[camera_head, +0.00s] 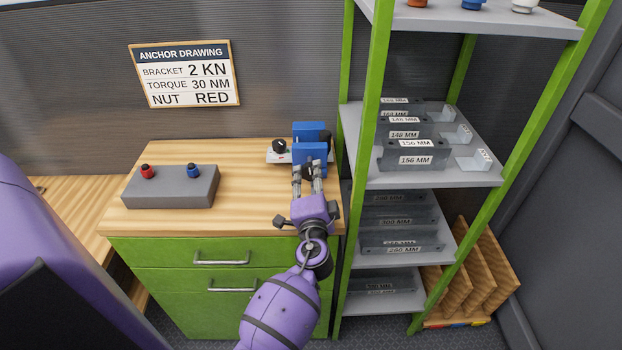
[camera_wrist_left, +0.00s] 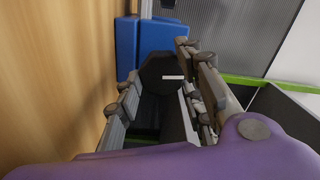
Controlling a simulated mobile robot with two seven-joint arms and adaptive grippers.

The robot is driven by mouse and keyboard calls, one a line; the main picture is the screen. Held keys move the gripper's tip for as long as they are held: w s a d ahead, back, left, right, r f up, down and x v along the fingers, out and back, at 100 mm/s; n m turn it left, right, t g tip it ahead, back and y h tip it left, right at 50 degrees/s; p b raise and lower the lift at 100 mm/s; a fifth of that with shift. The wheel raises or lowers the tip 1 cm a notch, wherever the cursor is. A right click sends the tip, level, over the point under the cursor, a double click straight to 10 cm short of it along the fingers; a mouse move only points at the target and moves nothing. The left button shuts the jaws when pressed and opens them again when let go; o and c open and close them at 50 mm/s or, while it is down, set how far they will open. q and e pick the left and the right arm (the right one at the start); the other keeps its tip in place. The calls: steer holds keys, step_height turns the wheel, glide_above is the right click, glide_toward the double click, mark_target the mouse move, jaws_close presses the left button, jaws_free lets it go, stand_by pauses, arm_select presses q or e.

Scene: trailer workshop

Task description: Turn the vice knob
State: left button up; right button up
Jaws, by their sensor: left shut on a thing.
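The blue vice (camera_head: 309,152) stands at the back right of the wooden bench top; its blue body also shows in the left wrist view (camera_wrist_left: 127,45). A dark round knob (camera_wrist_left: 162,75) with a short white mark is on the near side of the vice, between my fingers in the left wrist view. My left gripper (camera_head: 307,172) reaches the front of the vice and is shut on this knob. In the head view the fingers mostly hide the knob. My right gripper is not in view.
A black dial (camera_head: 280,146) on a pale plate is left of the vice. A grey box (camera_head: 170,188) with red and blue knobs sits on the bench (camera_head: 245,195). A green-framed shelf (camera_head: 371,110) with grey brackets stands close at the right. The bench middle is clear.

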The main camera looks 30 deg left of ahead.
arm_select(q)
steer(key=shift+s+d+f, duration=0.1)
steer(key=shift+d+f, duration=0.15)
steer(key=shift+f, duration=0.15)
steer(key=o, duration=0.8)
steer(key=shift+o, duration=1.5)
steer(key=shift+r, duration=0.2)
steer(key=shift+s+d, duration=0.1)
steer(key=shift+s, duration=0.25)
steer(key=v, duration=1.1)
